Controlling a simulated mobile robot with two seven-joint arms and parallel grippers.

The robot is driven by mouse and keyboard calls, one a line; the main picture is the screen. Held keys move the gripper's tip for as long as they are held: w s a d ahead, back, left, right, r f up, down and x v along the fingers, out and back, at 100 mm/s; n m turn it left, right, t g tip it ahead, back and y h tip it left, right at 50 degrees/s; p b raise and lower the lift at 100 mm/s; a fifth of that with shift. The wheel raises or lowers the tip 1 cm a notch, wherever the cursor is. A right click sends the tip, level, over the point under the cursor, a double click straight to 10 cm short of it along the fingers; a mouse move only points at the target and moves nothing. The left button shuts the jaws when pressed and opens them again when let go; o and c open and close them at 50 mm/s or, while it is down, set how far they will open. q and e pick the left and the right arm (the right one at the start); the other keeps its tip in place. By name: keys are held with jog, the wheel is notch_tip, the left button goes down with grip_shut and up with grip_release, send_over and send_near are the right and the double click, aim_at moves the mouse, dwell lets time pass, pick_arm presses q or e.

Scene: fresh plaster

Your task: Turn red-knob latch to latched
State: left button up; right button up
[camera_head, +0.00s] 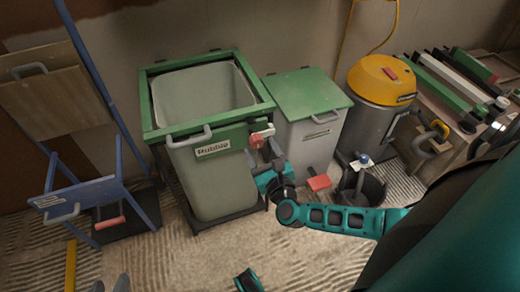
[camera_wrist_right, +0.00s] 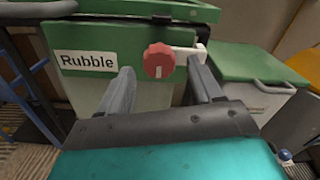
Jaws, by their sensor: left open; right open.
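The red knob (camera_head: 257,140) of the latch is on the front right of the green-framed Rubble bin (camera_head: 215,185), just below the rim. In the right wrist view, the knob (camera_wrist_right: 159,60) has a small white mark, and a white latch bar (camera_wrist_right: 188,51) extends to its right. My right gripper (camera_head: 264,155) is open close to the knob. In the wrist view, its fingers (camera_wrist_right: 160,70) appear on either side of the knob; contact cannot be told. My left gripper (camera_head: 110,284) is open and empty at the bottom edge, far from the latch, only its fingertips showing.
A green-lidded grey bin (camera_head: 307,95) stands right of the Rubble bin. A blue trolley (camera_head: 85,195) stands at left. Floor in front is mostly clear.

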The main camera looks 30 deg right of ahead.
pick_arm(q)
jog(key=shift+w+d+r, duration=0.15)
jog(key=shift+w+r, duration=0.05)
jog(key=shift+r, duration=0.1)
pick_arm(e)
jog(key=shift+w+d, duration=0.2)
jog(key=shift+w, duration=0.45)
jog(key=shift+c, duration=0.5)
jog(key=c, duration=1)
pick_arm(q)
jog(key=shift+f, duration=0.2)
pick_arm(e)
jog(key=shift+o, duration=0.2)
